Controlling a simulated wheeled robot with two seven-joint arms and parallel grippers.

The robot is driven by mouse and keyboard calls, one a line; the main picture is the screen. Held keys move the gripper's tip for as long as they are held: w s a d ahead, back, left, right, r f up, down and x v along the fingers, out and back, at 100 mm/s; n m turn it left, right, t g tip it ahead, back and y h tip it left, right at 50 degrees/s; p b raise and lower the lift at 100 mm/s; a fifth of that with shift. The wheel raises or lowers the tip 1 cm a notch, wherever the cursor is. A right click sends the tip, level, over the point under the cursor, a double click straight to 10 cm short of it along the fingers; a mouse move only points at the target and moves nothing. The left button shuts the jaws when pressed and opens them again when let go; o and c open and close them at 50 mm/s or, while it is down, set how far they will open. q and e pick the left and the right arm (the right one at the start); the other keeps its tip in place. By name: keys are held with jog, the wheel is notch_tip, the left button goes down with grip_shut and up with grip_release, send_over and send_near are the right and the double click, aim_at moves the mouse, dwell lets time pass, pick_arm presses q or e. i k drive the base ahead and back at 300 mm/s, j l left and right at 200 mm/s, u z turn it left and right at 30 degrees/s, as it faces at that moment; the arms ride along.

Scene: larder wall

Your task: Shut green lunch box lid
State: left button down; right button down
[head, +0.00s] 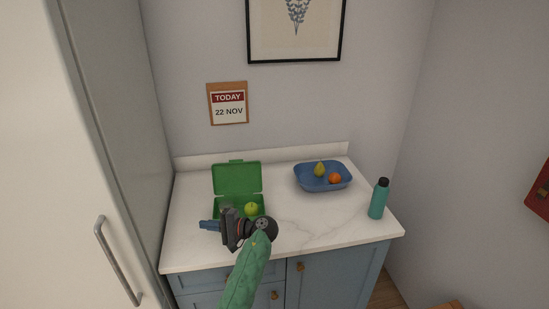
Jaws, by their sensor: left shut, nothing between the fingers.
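The green lunch box (219,210) stands on the left part of the white counter. Its lid (237,179) is open and stands nearly upright at the back of the box. A green apple (251,209) is inside, on the right side. My left gripper (203,225) is in front of the box and hides part of its front. Its fingers point left, and they are shut and empty. I cannot tell whether it touches the box. My right gripper is not in view.
A blue basket (312,186) with a pear (320,169) and an orange (335,178) stands at the back right. A teal bottle (378,201) stands upright near the right edge. The counter (312,223) between is clear. A tall cabinet (110,130) borders the left.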

aim_at(236, 177)
jog(key=i+l, duration=1.25)
